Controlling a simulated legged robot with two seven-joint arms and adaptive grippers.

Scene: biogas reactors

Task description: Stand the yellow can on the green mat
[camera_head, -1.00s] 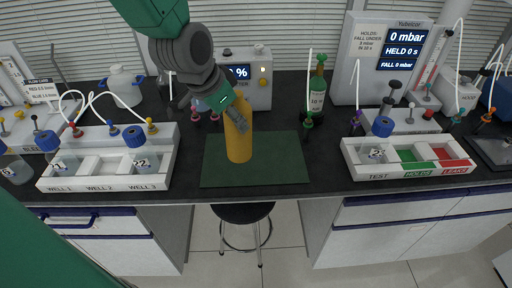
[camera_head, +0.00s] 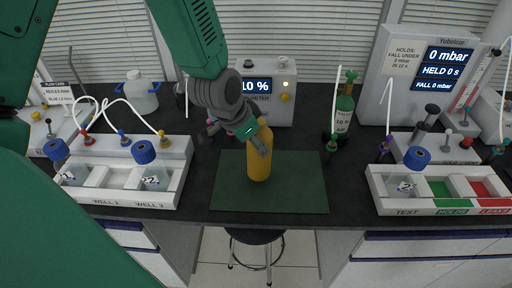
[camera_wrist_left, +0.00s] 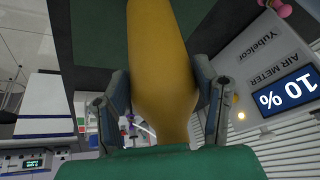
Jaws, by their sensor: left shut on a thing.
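The yellow can (camera_head: 259,166) is a tall yellow-orange bottle shape, upright over the green mat (camera_head: 300,190) in the head view. My left gripper (camera_head: 262,140) is shut on its upper part from behind and left. In the left wrist view the can (camera_wrist_left: 160,60) runs between the two fingers of my left gripper (camera_wrist_left: 160,95). Its base appears at or just above the mat; I cannot tell whether it touches. The mat also shows in the left wrist view (camera_wrist_left: 90,25). My right gripper is not in view.
The air meter (camera_head: 268,92) stands behind the mat, with a green bottle (camera_head: 343,115) to its right. A white well tray (camera_head: 120,190) is left of the mat, and a test tray (camera_head: 440,205) is right. The mat's right half is clear.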

